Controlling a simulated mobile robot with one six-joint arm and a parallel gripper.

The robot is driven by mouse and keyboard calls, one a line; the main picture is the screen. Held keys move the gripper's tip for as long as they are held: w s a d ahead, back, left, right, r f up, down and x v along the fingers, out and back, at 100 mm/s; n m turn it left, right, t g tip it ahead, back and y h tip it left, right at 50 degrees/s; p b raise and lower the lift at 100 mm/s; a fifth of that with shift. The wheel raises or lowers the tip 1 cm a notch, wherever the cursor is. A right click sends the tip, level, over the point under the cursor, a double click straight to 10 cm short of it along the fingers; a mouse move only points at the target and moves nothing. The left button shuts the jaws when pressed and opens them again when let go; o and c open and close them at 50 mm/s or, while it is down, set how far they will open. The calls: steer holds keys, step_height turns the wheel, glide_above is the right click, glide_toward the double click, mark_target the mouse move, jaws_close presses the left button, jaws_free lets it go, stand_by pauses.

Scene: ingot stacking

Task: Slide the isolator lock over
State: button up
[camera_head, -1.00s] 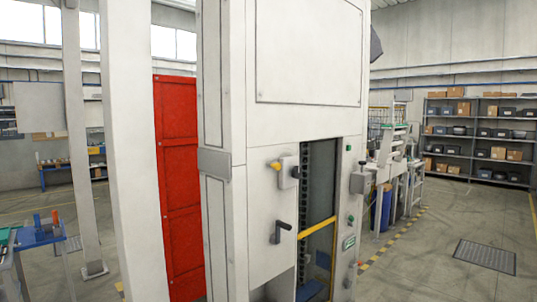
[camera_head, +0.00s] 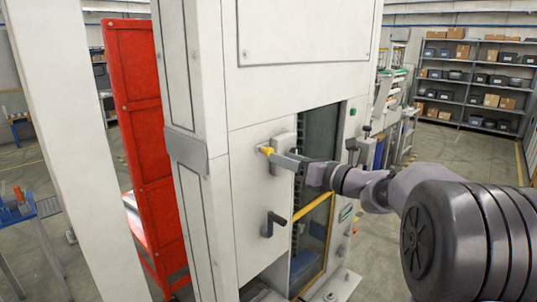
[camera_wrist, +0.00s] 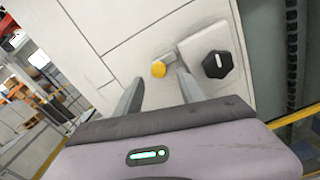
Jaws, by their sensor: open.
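The isolator lock shows as a yellow round knob (camera_wrist: 158,69) on a short grey bar, left of a black rotary switch (camera_wrist: 217,64) on a pale box on the white cabinet front. The yellow knob also shows in the head view (camera_head: 267,150), at the gripper's tip. My gripper (camera_head: 277,157) reaches in from the right. In the wrist view my gripper (camera_wrist: 159,82) is open, one finger on either side of the yellow knob in the picture. I cannot tell whether the fingers touch it. In the head view my gripper hides the black switch.
A black crank handle (camera_head: 273,222) sticks out of the cabinet (camera_head: 240,200) below the lock. A yellow-framed glass guard (camera_head: 312,245) is to the right. A red panel (camera_head: 138,130) stands left of the cabinet, behind a white post (camera_head: 75,150).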

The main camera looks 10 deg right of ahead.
mark_target(268, 149)
steer(key=x, duration=0.6)
steer(key=shift+s, duration=0.1)
steer(key=shift+r, duration=0.1)
steer(key=shift+c, duration=0.3)
jaws_close()
stand_by(0.3)
stand_by(0.4)
